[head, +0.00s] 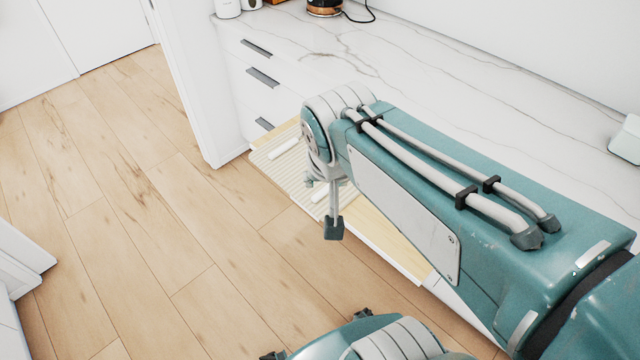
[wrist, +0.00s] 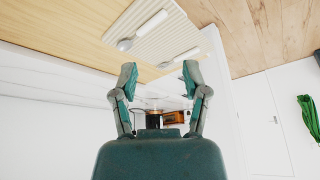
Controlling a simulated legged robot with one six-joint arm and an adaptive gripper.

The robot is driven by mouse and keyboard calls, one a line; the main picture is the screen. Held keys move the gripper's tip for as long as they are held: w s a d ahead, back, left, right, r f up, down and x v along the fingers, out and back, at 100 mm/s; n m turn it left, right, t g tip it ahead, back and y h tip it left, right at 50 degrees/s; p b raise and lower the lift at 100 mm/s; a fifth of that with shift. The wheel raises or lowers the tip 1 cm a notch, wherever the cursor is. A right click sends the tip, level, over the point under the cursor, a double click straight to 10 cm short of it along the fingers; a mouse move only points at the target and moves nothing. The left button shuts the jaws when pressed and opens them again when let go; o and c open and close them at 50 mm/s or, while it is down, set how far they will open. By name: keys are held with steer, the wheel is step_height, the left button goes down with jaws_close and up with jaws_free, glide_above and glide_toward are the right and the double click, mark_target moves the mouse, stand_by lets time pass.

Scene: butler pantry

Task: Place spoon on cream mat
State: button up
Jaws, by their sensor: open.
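My gripper (wrist: 159,74) is open and empty, its two fingers spread apart in the wrist view. The cream ribbed mat (head: 266,163) lies on a light wooden surface by the counter; it also shows at the top of the wrist view (wrist: 172,32). A spoon with a white handle (wrist: 154,22) and a round grey bowl lies on the mat. A second white-handled utensil (wrist: 186,54) lies by the mat's edge; I cannot tell whether it rests on the mat. In the head view, my gripper hangs by the mat and partly hides this second utensil (head: 320,193).
A white marble counter (head: 430,75) runs along the wall above white drawers (head: 255,80). A kettle (head: 324,6) with a dark cord stands at its back. The wooden floor (head: 130,220) to the left is clear. A white panel (head: 190,80) stands beside the drawers.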

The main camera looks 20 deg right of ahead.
steer(key=s+n, duration=0.1)
steer(key=s+a+n, duration=0.1)
steer(key=s, duration=0.1)
steer(key=s+a+r+n+t+y, duration=0.1)
steer(key=n, duration=0.1)
steer(key=shift+s+a, duration=0.15)
steer(key=shift+s, duration=0.2)
stand_by(0.9)
